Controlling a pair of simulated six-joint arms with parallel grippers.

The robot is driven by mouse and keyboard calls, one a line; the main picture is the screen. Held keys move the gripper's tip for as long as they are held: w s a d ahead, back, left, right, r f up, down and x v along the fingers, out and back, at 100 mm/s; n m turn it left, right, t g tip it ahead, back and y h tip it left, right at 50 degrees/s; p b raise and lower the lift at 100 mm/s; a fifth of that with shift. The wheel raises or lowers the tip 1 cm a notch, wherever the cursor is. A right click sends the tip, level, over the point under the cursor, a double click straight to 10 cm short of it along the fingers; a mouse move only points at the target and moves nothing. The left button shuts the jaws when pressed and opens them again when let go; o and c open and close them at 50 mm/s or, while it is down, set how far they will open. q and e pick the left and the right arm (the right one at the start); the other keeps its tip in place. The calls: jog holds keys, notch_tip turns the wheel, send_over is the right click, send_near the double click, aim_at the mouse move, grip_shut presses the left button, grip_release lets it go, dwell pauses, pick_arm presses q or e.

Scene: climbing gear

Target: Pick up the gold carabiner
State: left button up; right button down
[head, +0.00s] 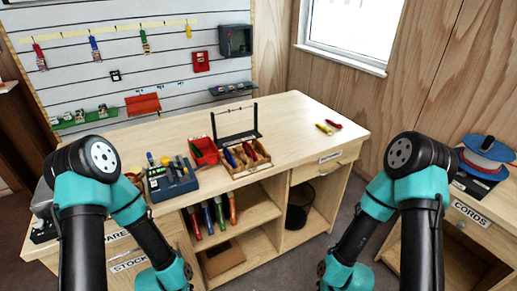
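A small yellow-gold item (188,30) hangs at the right end of a row on the wall panel. It may be the gold carabiner, but it is too small to tell. A small yellow item (324,129) also lies on the right part of the bench top, beside a red one (334,124); its kind is unclear. My two arms show at the left and right, bent downward at the front of the bench. Neither gripper is in view.
The wooden bench (285,120) holds a blue organiser (173,182), a red bin (204,151), a wooden divided tray (247,170) and a black stand (237,136). Its right part is mostly clear. A cord spool (485,155) stands on the right-hand cabinet.

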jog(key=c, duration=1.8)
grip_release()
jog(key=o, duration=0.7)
